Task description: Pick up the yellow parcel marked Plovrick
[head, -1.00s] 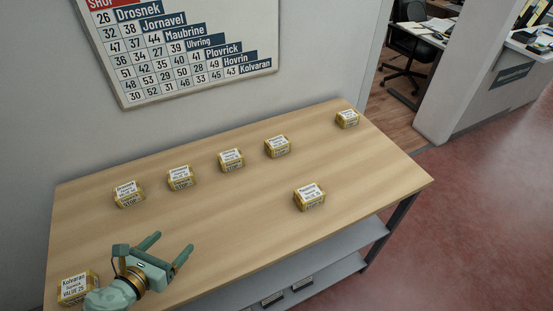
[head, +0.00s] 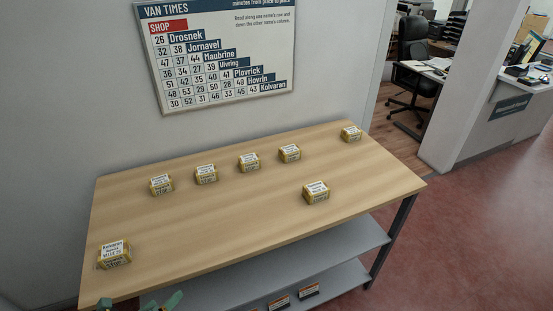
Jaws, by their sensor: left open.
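Several small yellow parcels with white labels stand apart on the wooden table (head: 230,218). The near-left parcel (head: 115,257) reads Kolvaran. A back row holds one parcel (head: 161,186), a second (head: 206,175), a third (head: 249,163) and another (head: 290,154). One parcel (head: 351,134) is at the far right corner and one (head: 316,194) is nearer the right front. Their names are too small to read, so I cannot tell which is Plovrick. My left gripper (head: 161,302) shows only its green fingertips at the bottom edge, open, away from every parcel. My right gripper is out of view.
A Van Times board (head: 222,55) hangs on the wall behind the table. Grey shelves (head: 300,270) lie below the tabletop. An office chair (head: 412,75) and a counter (head: 500,115) are at the back right. Red floor (head: 460,250) is clear at right.

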